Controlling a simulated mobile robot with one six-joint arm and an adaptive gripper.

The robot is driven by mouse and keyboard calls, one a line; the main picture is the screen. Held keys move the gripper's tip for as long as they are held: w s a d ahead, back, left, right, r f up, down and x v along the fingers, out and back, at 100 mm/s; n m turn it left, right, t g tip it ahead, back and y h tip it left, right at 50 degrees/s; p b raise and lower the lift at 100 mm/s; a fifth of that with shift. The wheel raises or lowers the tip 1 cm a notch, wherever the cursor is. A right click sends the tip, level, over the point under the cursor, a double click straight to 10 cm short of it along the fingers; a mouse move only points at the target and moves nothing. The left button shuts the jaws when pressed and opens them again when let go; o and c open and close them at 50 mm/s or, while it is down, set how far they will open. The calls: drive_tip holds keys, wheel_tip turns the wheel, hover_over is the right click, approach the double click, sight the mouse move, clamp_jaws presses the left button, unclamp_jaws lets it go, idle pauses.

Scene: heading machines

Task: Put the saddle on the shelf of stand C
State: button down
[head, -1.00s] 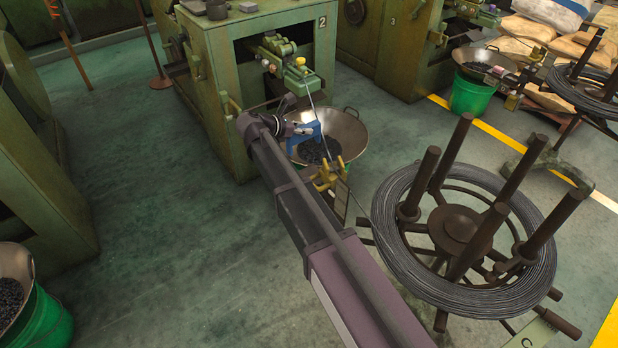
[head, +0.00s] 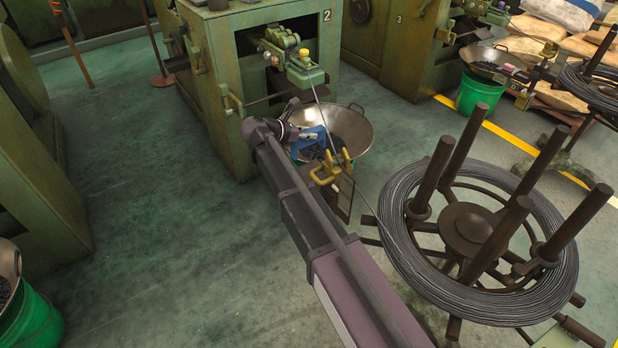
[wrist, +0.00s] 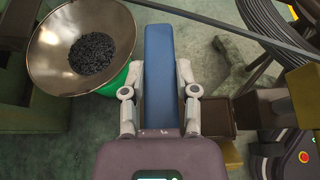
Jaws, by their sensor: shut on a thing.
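The blue saddle (wrist: 158,75) is between the two fingers of my gripper (wrist: 158,95) in the wrist view, shut on it. In the head view the saddle (head: 309,143) shows small and partly hidden beside my gripper (head: 300,133), in front of the pan at machine 2. Stand C (head: 462,225) is the dark reel stand at right, with upright posts and a wire coil. A pale green plate (head: 556,338) is at its lower right, cut by the frame edge. I cannot clearly make out its shelf.
A wide metal pan (head: 352,130) of dark parts stands beside machine 2 (head: 285,85); it is left of the saddle in the wrist view. A yellow fitting (head: 331,172) and the wire run (head: 385,215) lie between my arm and the coil.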

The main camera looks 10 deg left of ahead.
idle(0.3)
wheel_tip(320, 180, down, 6)
drive_tip(key=b, duration=0.6)
drive_tip(key=shift+f, duration=0.2)
drive_tip(key=shift+f+b, duration=1.8)
drive_tip(key=shift+b, duration=0.25)
drive_tip(key=shift+f, duration=0.15)
drive_tip(key=shift+c, duration=1.8)
unclamp_jaws()
drive_tip(key=shift+r, duration=0.2)
